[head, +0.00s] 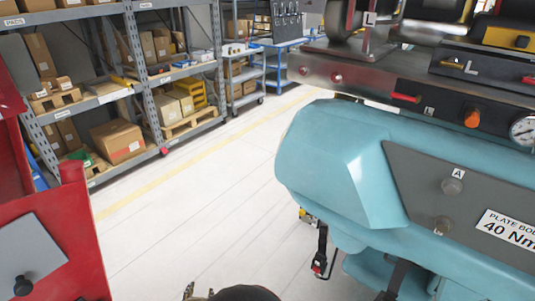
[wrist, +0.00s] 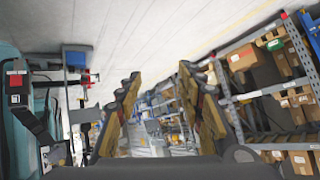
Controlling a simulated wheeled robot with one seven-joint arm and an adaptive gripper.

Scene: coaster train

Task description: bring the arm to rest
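My gripper (wrist: 159,78) is open in the wrist view, its two tan-and-dark fingers spread apart. Nothing is between the fingers; floor and distant shelving show through the gap. In the head view only a small tan-and-dark piece, apparently of my gripper, and a dark rounded part of my arm show at the bottom edge. The rest of my arm is out of that view. The gripper touches nothing that I can see.
A teal coaster car body (head: 330,160) with a grey plate fills the right. A red cabinet (head: 60,240) stands at the left. Grey shelving (head: 140,85) with boxes lines the back, also in the wrist view (wrist: 262,92). White floor (head: 190,215) between them is clear.

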